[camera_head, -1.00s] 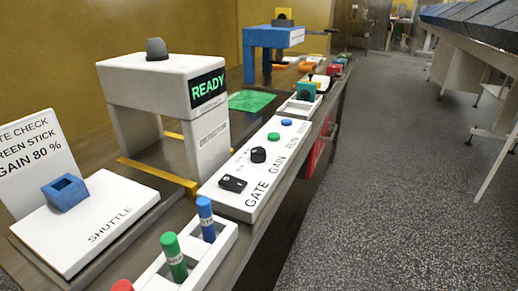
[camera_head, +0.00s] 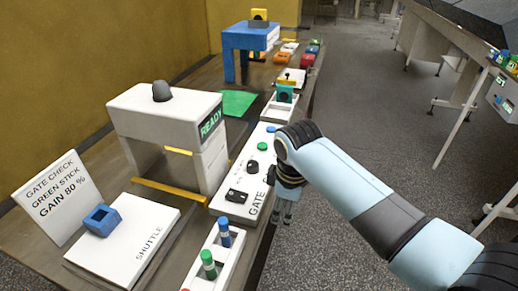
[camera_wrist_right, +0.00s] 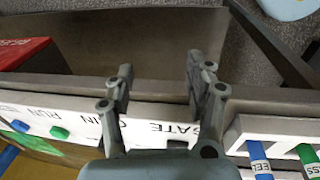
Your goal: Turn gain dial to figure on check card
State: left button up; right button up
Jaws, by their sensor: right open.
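The check card (camera_head: 58,197) stands at the left and reads "GATE CHECK, GREEN STICK, GAIN 80 %". The gain dial (camera_head: 252,167) is a black knob on the white control panel (camera_head: 226,207), between the blue button and the black gate dial (camera_head: 236,195). Its pointer setting is too small to read. My right gripper (camera_head: 284,214) is open and empty beside the panel's right edge, apart from the gain dial. My wrist hides part of the panel lettering. In the right wrist view my open fingers (camera_wrist_right: 160,82) show over the bench edge. My left gripper is not in view.
The detector (camera_head: 165,105) shows "READY" left of the panel. A shuttle plate (camera_head: 125,235) with a blue holder (camera_head: 102,220) lies in front. A rack (camera_head: 232,262) of coloured sticks sits near the panel's front end.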

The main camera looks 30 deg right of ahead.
aim_at(252, 164)
jog(key=w+a+r+n+g+p, duration=0.1)
jog(key=w+a+r+n+p, duration=0.1)
jog(key=w+r+n, duration=0.85)
jog(key=f+m, duration=0.1)
jog(key=f, duration=0.1)
jog(key=w+f+m, duration=0.1)
jog(key=f, duration=0.1)
jog(key=w+f+m, duration=0.1)
jog(key=f+m, duration=0.1)
jog(key=shift+w+d+y, duration=0.25)
jog(key=shift+d+y, duration=0.05)
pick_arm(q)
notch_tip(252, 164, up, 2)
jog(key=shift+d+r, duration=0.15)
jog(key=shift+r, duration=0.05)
pick_arm(e)
grip_shut()
